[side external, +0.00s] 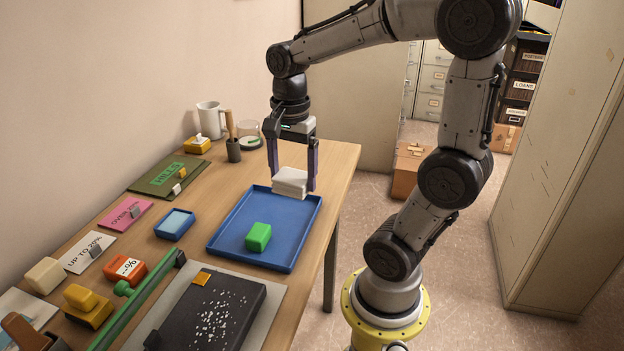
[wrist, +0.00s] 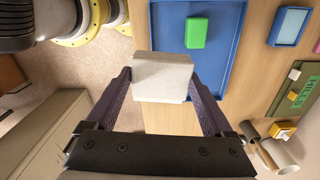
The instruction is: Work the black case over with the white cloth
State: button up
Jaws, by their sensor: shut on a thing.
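The white cloth (side external: 291,182) is a folded, thick white block between the fingers of my gripper (side external: 293,188). My gripper is shut on it and holds it over the far right end of the blue tray. The cloth also shows between the fingers in the wrist view (wrist: 163,77). The black case (side external: 212,315) lies flat on a grey mat at the front of the table in the side view. Its top has many white specks and an orange patch at one corner. My gripper and the cloth are well apart from the case. The case does not show in the wrist view.
A blue tray (side external: 222,247) holding a green block (side external: 259,237) lies between my gripper and the case. A green bar (side external: 125,312) runs along the case's left side. Stamps, cards and a small blue pad (side external: 174,224) line the left. A mug (side external: 211,118) stands at the back.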

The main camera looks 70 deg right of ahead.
jog(key=w+a+n, duration=0.2)
jog(key=w+a, duration=0.4)
jog(key=n, duration=0.8)
send_near(199, 350)
jog(key=shift+d+f, duration=0.2)
jog(key=shift+f, duration=2.5)
jog(key=shift+d+f, duration=0.1)
jog(key=shift+f, duration=0.3)
jog(key=shift+d, duration=0.5)
jog(key=shift+c, duration=0.7)
jog(key=shift+d, duration=4.9)
jog(key=shift+a, duration=5.65)
notch_tip(199, 350, up, 8)
jog(key=shift+d+r, duration=0.1)
